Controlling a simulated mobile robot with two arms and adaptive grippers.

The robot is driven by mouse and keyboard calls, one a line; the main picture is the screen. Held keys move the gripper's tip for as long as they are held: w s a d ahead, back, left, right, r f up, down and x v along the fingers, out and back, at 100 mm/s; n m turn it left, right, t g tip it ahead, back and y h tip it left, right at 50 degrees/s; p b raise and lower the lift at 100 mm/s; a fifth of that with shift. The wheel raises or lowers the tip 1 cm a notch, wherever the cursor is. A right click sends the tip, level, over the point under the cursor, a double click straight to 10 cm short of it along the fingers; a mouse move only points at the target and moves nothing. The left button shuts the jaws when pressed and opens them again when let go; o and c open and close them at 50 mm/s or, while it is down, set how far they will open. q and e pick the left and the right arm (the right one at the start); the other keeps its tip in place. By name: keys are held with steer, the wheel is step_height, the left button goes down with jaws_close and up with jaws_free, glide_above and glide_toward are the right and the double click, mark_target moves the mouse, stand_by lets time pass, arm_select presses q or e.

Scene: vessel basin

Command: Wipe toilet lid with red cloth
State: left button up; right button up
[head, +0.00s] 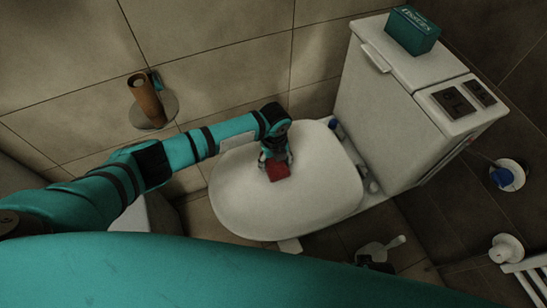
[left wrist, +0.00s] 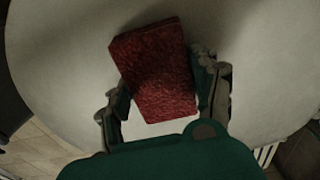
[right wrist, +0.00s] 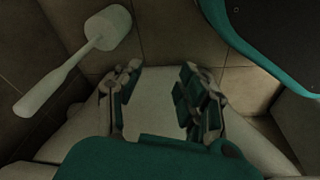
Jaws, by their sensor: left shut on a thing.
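The toilet lid (head: 320,195) is white, rounded and closed, in the middle of the head view. It also fills much of the left wrist view (left wrist: 60,60). The red cloth (head: 278,172) is a folded, block-like pad over the lid's upper middle; it shows large in the left wrist view (left wrist: 155,75). My left gripper (head: 274,158) is shut on the cloth, with a finger on each side of it. I cannot tell whether the cloth touches the lid. My right gripper (right wrist: 155,90) shows only in the right wrist view, with its fingers apart and no object clearly between them.
The white cistern (head: 395,120) stands behind the lid, with a teal box (head: 412,31) on top. A brown roll (head: 145,98) is at the wall. A white brush (right wrist: 85,52) lies near my right gripper. A blue item (head: 502,177) sits on a white dish at right.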

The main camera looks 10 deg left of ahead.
mark_target(280, 175)
arm_select(q)
steer(key=shift+s+d+f+p, duration=0.1)
steer(key=shift+s+d+p, duration=0.65)
steer(key=shift+s, duration=0.35)
steer(key=shift+s+d+p, duration=0.55)
steer(key=shift+s+p, duration=0.25)
steer(key=shift+s, duration=0.1)
steer(key=shift+s+d, duration=0.25)
steer(key=shift+s, duration=0.1)
steer(key=shift+s+d+p, duration=0.15)
steer(key=shift+p, duration=0.2)
steer(key=shift+s+d+p, duration=0.45)
steer(key=shift+s+p, duration=0.05)
steer(key=shift+s, duration=0.15)
steer(key=shift+s+d, duration=0.35)
steer(key=shift+s, duration=0.25)
steer(key=shift+s+d+f+p, duration=0.1)
steer(key=shift+s+p, duration=0.1)
steer(key=shift+p, duration=0.1)
arm_select(e)
steer(key=s+d+f+g, duration=0.1)
steer(key=s+d+f, duration=0.1)
steer(key=s+f, duration=0.9)
steer(key=s, duration=0.4)
steer(key=shift+d, duration=0.3)
steer(key=shift+f, duration=0.1)
